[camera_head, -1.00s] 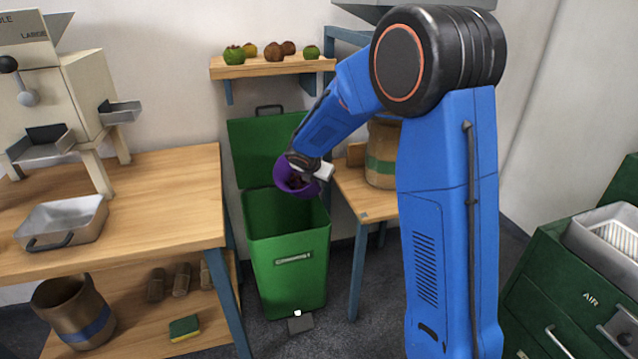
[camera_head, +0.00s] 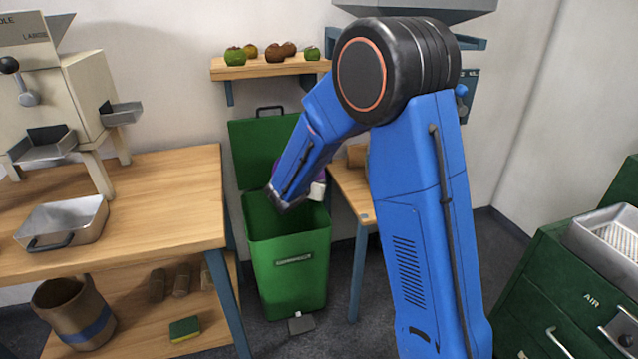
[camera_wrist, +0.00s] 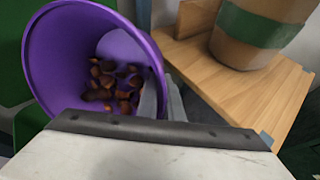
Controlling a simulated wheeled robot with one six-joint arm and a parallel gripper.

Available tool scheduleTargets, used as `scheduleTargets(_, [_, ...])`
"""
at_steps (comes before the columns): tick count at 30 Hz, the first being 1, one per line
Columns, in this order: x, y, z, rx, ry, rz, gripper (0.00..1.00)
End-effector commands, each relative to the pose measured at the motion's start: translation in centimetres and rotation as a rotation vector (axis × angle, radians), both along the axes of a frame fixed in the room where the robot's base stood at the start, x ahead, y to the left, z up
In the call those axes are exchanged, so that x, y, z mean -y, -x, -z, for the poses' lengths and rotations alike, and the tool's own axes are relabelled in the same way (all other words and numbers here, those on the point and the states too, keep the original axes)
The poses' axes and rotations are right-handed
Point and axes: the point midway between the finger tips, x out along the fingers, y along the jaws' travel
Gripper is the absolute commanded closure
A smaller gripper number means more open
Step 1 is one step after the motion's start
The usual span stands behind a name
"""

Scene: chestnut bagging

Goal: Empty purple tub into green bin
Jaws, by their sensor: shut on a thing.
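The purple tub (camera_wrist: 55,55) is seen from above in the wrist view, with several brown chestnuts (camera_wrist: 112,88) lying in its bottom. My gripper (camera_wrist: 162,95) is shut on the tub's wall nearest the wrist. In the head view only a sliver of the tub (camera_head: 319,175) shows behind my forearm, so its tilt is hard to judge there. The green bin (camera_head: 288,270) stands on the floor between the two benches, lid raised against the wall. The tub and gripper are above the bin's right rear part. The bin's inside is partly hidden by my arm.
A wooden bench (camera_head: 160,200) stands left of the bin with a metal tray (camera_head: 62,222). A smaller bench (camera_head: 352,190) at right holds a green-banded container (camera_wrist: 250,30). A fruit shelf (camera_head: 270,68) hangs above the bin. Green drawers (camera_head: 560,290) stand far right.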

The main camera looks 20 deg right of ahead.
Motion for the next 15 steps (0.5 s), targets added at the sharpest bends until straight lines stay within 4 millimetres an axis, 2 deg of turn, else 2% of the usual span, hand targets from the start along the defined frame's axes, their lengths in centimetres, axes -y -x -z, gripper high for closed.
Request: scheduleTargets(15, [-1.8,1.3,1.2,0.248,0.297,-0.005,1.00])
